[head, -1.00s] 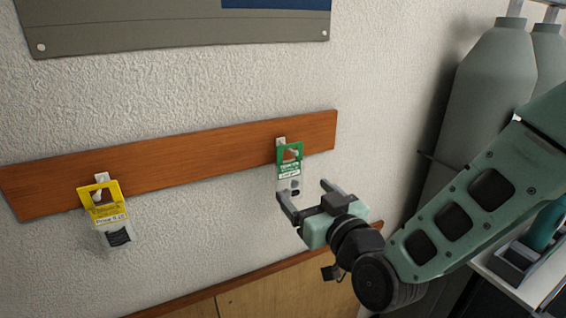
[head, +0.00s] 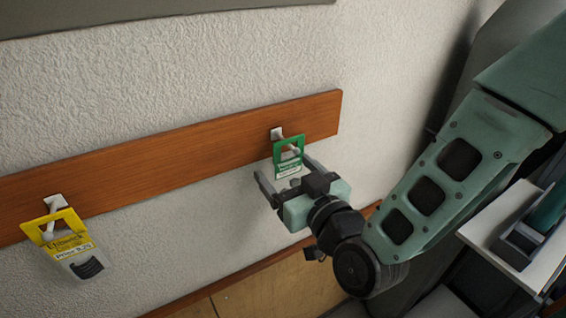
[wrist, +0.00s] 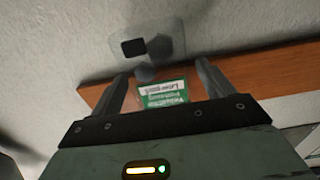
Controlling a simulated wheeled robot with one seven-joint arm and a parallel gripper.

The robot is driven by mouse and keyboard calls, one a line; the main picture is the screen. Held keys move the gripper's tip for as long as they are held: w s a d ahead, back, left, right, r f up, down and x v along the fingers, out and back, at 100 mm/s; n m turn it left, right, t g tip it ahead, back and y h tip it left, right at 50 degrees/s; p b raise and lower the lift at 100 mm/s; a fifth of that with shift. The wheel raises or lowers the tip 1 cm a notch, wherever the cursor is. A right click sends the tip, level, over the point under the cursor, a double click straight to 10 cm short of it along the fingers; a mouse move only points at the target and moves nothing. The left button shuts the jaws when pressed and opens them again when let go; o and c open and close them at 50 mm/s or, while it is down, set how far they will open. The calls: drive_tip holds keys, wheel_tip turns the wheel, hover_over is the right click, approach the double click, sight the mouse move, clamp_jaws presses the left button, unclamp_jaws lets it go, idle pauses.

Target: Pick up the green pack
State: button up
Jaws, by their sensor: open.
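The green pack (head: 288,156) hangs from a white hook on the wooden rail, with a green card top and a white label. In the wrist view the green card (wrist: 163,94) shows between the fingers, and its clear lower part with a dark item (wrist: 133,47) reaches out past the fingertips. My gripper (head: 281,174) is open, with one finger on each side of the pack. In the head view the gripper covers the pack's lower part. I cannot tell whether either finger touches it.
A yellow pack (head: 66,240) hangs from another hook at the left of the wooden rail (head: 170,151). The textured wall (head: 150,85) is close behind. A white shelf (head: 500,232) with a dark holder stands at the right.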

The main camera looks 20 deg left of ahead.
drive_tip(key=c, duration=1.1)
drive_tip(key=shift+r, duration=0.15)
